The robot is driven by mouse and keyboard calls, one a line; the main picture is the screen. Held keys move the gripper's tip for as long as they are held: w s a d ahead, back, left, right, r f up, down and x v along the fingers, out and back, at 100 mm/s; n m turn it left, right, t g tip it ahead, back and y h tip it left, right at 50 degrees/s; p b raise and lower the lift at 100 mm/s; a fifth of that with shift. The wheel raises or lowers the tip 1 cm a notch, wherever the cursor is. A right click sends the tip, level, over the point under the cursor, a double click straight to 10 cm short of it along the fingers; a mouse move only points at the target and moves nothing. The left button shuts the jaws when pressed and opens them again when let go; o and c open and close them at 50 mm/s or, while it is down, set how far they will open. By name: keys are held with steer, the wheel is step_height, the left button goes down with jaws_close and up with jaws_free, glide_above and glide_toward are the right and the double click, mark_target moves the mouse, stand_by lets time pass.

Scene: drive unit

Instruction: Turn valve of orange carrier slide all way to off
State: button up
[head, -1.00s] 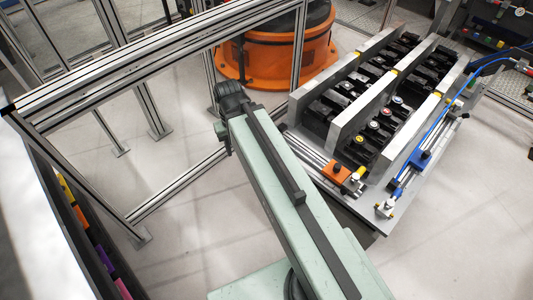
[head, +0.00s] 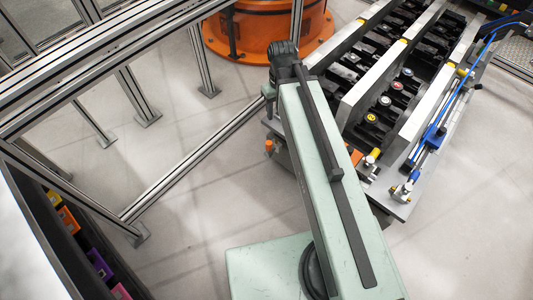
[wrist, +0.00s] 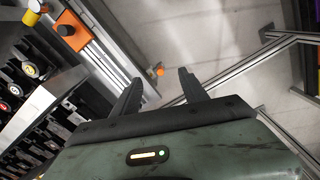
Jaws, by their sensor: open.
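The orange carrier slide (wrist: 73,33) sits on a silver rail at the upper left of the wrist view, with a dark knob on top. In the head view only a bit of the orange slide (head: 355,157) shows beside my arm. A fitting with a white and yellow body (head: 371,158) stands close to it, also at the wrist view's top left (wrist: 32,14). A small orange knob (wrist: 159,70) shows beyond my fingertips; whether it is the valve I cannot tell. My gripper (wrist: 159,77) is open and empty, its fingers apart. My arm hides it in the head view.
A second rail with a blue slide (head: 433,138) and blue hose runs at the right. Black modules with coloured round caps (head: 371,118) stand between silver plates. An aluminium frame (head: 190,160) and an orange robot base (head: 268,30) lie beyond. Coloured bins (head: 68,220) line the left.

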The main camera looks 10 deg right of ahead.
mark_target(269, 147)
steer(key=w+f+n+b, duration=0.4)
steer(key=f+b, duration=0.6)
steer(key=f, duration=0.1)
steer(key=w+f+n+b, duration=0.4)
steer(key=f+b, duration=0.6)
steer(key=f, duration=0.2)
steer(key=w+f+n+b, duration=0.4)
steer(key=f+n+b, duration=0.1)
steer(key=f+b, duration=0.5)
steer(key=shift+a+f, duration=0.25)
steer(key=shift+f, duration=0.6)
steer(key=shift+n, duration=0.3)
step_height(269, 147, down, 8)
steer(key=b, duration=0.8)
steer(key=shift+r, duration=0.2)
jaws_close()
